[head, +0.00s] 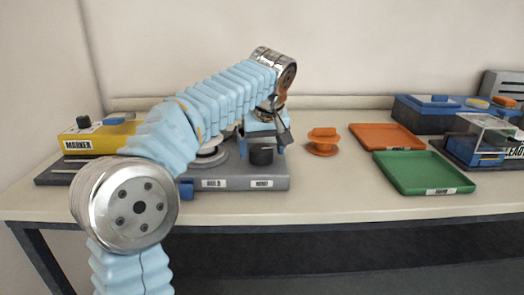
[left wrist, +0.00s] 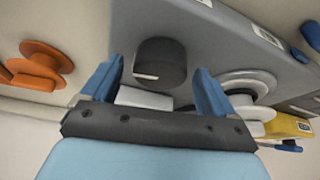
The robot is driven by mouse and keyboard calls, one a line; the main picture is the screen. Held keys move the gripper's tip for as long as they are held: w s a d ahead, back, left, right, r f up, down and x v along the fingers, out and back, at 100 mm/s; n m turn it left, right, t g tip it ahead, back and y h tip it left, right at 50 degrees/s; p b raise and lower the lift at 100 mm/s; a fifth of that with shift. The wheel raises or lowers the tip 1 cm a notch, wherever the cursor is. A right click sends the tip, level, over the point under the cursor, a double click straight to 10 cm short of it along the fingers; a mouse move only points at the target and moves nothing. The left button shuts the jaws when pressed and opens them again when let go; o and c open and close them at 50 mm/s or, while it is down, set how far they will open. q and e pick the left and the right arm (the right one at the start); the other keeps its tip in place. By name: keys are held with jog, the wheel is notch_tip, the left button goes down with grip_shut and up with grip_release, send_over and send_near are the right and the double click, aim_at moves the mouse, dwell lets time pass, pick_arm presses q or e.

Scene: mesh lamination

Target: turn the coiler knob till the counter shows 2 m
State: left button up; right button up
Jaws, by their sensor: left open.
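The coiler knob is a short black cylinder (head: 261,155) on the front right of the grey coiler base (head: 240,184). In the left wrist view the knob (left wrist: 160,60) shows from above with a white pointer line on its face. My left gripper (head: 267,138) is above it, pointing down. Its blue fingers (left wrist: 157,88) are open and stand on either side of the knob's near edge, with gaps to it. My left arm hides much of the coiler. I cannot make out a counter reading. My right gripper is not in view.
An orange spool (head: 322,143) stands right of the coiler, then an orange tray (head: 386,137) and a green tray (head: 424,174). A yellow marker unit (head: 92,138) is at left. A clear-covered blue device (head: 482,142) is at right. The table front is clear.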

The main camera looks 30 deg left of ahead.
pick_arm(q)
jog(key=shift+f, duration=0.25)
jog(key=c, duration=1.1)
jog(key=shift+o, duration=0.2)
